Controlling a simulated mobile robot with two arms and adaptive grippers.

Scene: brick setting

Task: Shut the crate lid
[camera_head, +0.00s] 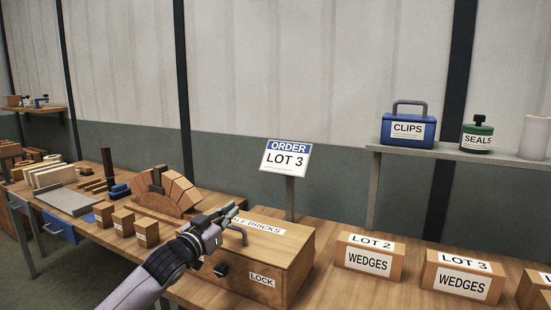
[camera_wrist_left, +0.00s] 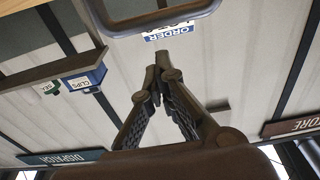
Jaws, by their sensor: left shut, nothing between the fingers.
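The wooden crate (camera_head: 298,270) stands on the bench, with a LOCK label (camera_head: 262,280) and a dark knob (camera_head: 221,270) on its front. Its lid (camera_head: 285,241), labelled "...LF BRICKS", lies flat on top, and I see no gap under it. A grey handle (camera_head: 243,236) rises from the lid. My left gripper (camera_head: 232,211) is shut and empty, in front of and above the lid beside the handle; I cannot tell if they touch. In the left wrist view the shut fingertips (camera_wrist_left: 163,62) point toward a dark loop (camera_wrist_left: 150,28), probably the handle. My right gripper is not in view.
An ORDER LOT 3 sign (camera_head: 286,158) stands behind the crate. WEDGES boxes (camera_head: 370,256) (camera_head: 462,276) stand to its right. A brick arch (camera_head: 165,190) and small blocks (camera_head: 123,222) are at left. A shelf (camera_head: 430,151) holds a blue CLIPS box (camera_head: 408,130) and a SEALS jar (camera_head: 477,137).

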